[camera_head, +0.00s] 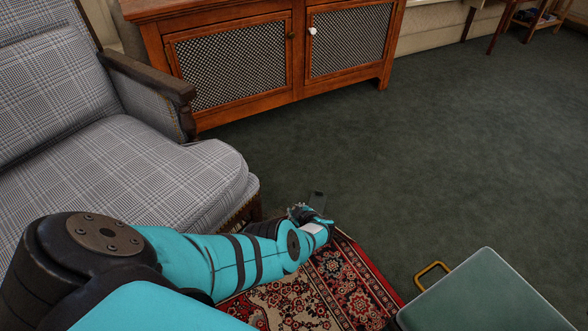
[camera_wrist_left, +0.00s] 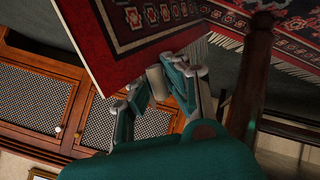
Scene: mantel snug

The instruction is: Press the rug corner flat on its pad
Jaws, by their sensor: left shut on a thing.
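The patterned red rug (camera_head: 335,285) lies on the floor below my left arm, with a dark red border and a medallion pattern. My left gripper (camera_head: 318,212) is at the rug's far end, beside the armchair's front. In the left wrist view the rug (camera_wrist_left: 135,30) fills the top, its red edge crossing close to the fingers. My left gripper (camera_wrist_left: 158,90) is shut on the rug corner there; the fingers hide the exact contact. A small beige cylinder (camera_wrist_left: 157,82) shows between the fingers; I cannot tell what it is. The pad cannot be made out. My right gripper is not in view.
A plaid armchair (camera_head: 150,165) stands close on the left. A wooden cabinet (camera_head: 240,60) with mesh doors stands behind. A green flat-topped box (camera_head: 490,295) with a brass handle (camera_head: 432,273) is at lower right. Dark green carpet (camera_head: 430,150) lies clear between.

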